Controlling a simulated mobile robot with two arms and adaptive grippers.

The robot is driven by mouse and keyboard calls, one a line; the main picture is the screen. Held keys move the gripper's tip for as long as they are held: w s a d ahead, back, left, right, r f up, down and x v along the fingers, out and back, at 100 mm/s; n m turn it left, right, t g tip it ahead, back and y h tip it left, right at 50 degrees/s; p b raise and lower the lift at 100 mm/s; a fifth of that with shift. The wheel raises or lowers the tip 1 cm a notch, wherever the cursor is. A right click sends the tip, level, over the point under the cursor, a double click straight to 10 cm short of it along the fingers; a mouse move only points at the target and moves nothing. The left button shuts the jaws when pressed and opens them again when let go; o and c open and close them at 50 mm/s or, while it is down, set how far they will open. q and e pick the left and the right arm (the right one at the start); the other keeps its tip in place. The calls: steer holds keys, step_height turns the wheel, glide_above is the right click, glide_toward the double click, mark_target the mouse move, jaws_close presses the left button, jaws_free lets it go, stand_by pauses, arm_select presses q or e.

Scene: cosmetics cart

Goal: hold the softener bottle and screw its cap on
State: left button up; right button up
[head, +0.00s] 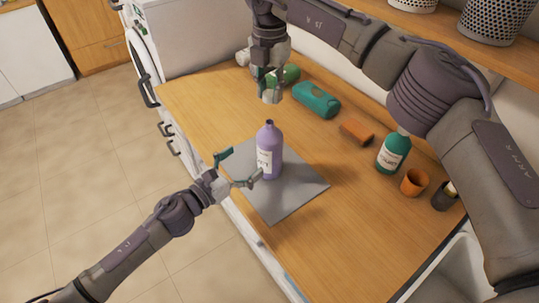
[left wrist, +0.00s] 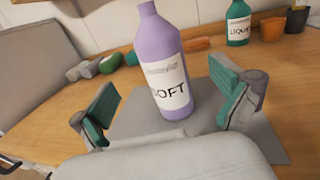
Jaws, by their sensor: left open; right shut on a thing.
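The softener bottle (head: 269,143) is lilac with a white label. It stands upright and uncapped on a grey mat (head: 285,205); it also shows in the left wrist view (left wrist: 160,45), where its top is cut off. My left gripper (head: 239,168) is open at the near left side of the bottle, its teal-padded fingers spread. In the left wrist view the bottle stands beyond and between the fingers, not gripped. My right gripper (head: 269,88) points down above the bottle, slightly behind it. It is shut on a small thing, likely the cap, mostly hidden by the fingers.
An orange block (head: 357,131), an upright green bottle (head: 393,153), an orange cup (head: 414,182) and a dark container (head: 445,196) are to the right. The front wood is clear.

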mark_target(269, 142)
arm_select(q)
steer(key=x, duration=0.9)
steer(key=shift+w+d, duration=0.2)
steer(key=c, duration=1.7)
steer(key=shift+c, duration=0.2)
arm_select(e)
steer(key=shift+f, duration=2.55)
steer(key=shift+f, duration=0.85)
steer(key=shift+f, duration=0.55)
